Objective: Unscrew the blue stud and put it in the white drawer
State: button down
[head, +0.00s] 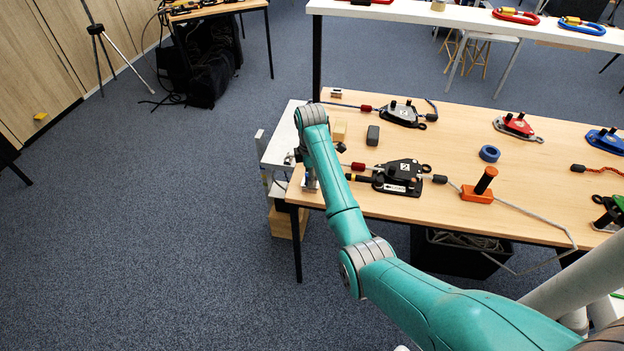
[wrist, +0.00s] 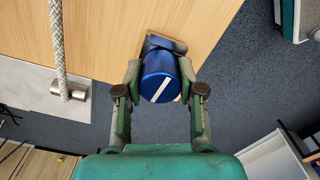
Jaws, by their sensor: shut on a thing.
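The blue stud (wrist: 157,68) is a short round cap with a white stripe across its face. In the wrist view it sits against a dark mount at the wooden table's edge. My gripper (wrist: 160,80) has one finger on each side of the stud and is shut on it. The stud still appears to be at its mount; its thread is hidden. In the head view my arm hides the stud and most of the gripper. A white unit (head: 283,128) beside the table's left end may hold the white drawer; its inside is not visible.
The table (head: 450,146) carries black rope devices, a red device (head: 517,127), a blue ring (head: 489,153) and an orange block with a post (head: 480,188). In the wrist view a rope (wrist: 57,40) ends at a metal plate (wrist: 30,90). Carpet left of the table is clear.

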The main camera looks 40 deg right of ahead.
jog(key=shift+s+f+n, duration=0.1)
jog(key=shift+f+n, duration=0.05)
jog(key=shift+n, duration=0.65)
jog(key=n, duration=0.2)
jog(key=shift+n, duration=0.4)
jog(key=c, duration=0.6)
grip_release()
jog(key=shift+m, duration=0.4)
